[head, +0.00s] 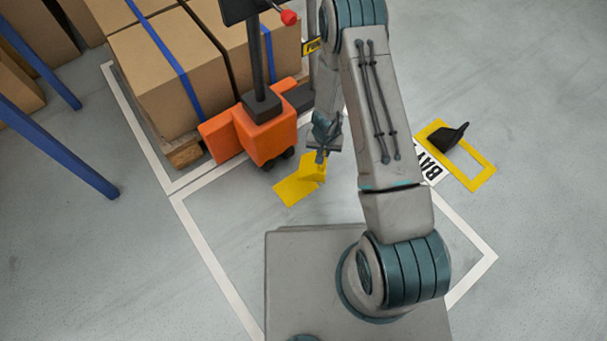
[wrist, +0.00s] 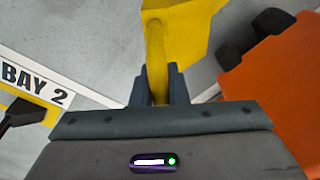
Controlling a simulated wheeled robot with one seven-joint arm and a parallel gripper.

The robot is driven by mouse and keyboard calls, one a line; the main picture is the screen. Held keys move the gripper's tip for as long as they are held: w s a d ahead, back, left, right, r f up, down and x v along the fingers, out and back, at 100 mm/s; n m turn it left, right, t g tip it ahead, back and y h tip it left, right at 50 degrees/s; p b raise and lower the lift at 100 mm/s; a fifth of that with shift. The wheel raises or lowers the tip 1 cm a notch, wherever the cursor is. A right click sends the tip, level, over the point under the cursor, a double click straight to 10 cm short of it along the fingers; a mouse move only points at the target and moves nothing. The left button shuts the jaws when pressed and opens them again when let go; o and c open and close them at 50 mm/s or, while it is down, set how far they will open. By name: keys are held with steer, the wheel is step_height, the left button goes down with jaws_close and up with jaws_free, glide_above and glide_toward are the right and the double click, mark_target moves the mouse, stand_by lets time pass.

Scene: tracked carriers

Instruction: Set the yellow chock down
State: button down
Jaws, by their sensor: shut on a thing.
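The yellow chock (head: 302,182) is a wedge with an upright handle, low in front of the orange pallet truck (head: 268,132). My gripper (head: 322,155) is shut on its handle. In the wrist view the yellow handle (wrist: 157,60) stands between the two fingers (wrist: 158,86), and the wedge body spreads out at the top of the picture. The chock looks close to the floor, but I cannot tell whether it touches. The truck's dark wheels (wrist: 254,35) show beside the chock in the wrist view.
Boxes (head: 165,75) on a pallet stand behind the truck. Blue rack posts (head: 60,150) stand at the left. White lines mark the bay floor.

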steer(key=b, duration=0.3)
glide_above(305, 173)
steer(key=f, duration=0.4)
steer(key=shift+s+f, duration=0.2)
step_height(305, 173, down, 4)
steer(key=b, duration=0.2)
steer(key=shift+b, duration=0.35)
steer(key=shift+r, duration=0.1)
steer(key=c, duration=1.4)
jaws_free()
